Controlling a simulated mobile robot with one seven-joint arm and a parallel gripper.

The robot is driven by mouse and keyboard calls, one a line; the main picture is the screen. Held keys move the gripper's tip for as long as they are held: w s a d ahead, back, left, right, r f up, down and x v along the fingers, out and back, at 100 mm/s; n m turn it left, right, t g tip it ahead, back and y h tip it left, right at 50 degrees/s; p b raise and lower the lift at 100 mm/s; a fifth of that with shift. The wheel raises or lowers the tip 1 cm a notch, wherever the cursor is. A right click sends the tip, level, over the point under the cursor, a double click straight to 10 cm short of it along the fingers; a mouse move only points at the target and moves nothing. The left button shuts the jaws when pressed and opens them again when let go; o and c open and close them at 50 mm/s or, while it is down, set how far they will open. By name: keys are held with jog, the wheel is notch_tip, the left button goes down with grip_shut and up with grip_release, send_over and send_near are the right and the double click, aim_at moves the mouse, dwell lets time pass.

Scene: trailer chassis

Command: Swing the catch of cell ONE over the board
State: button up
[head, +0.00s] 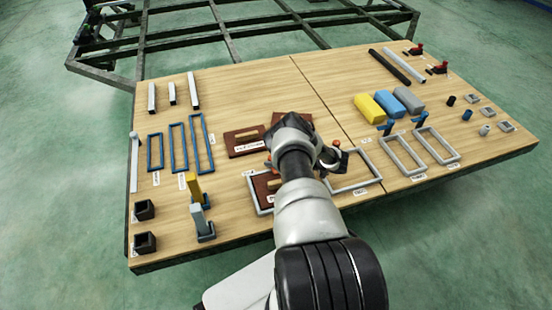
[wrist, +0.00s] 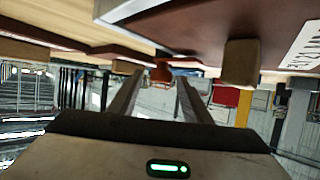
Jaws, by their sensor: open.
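A brown board (head: 262,186) with a tan block handle lies in a grey frame near the table's front middle, partly hidden by my arm. In the wrist view, the image is upside down: the board (wrist: 190,28), its handle block (wrist: 240,62) and a white label (wrist: 304,45) show at the top. An orange-red catch (wrist: 161,72) shows beyond and between my gripper's fingertips (wrist: 158,80). My gripper is open, with nothing between the fingers. In the head view, an orange knob (head: 268,163) shows left of my arm. The cell label is not readable.
Another brown board (head: 243,141) lies behind, left of my arm. An empty grey frame (head: 355,185) lies to the right, near an orange knob (head: 338,143). Yellow (head: 369,107) and blue (head: 388,102) blocks lie farther back. The table's centre back is clear.

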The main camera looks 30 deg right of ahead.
jog(key=shift+s, duration=0.1)
jog(key=p+v, duration=0.4)
jog(key=v, duration=1.3)
jog(key=shift+d+r, duration=0.1)
jog(key=shift+r, duration=0.05)
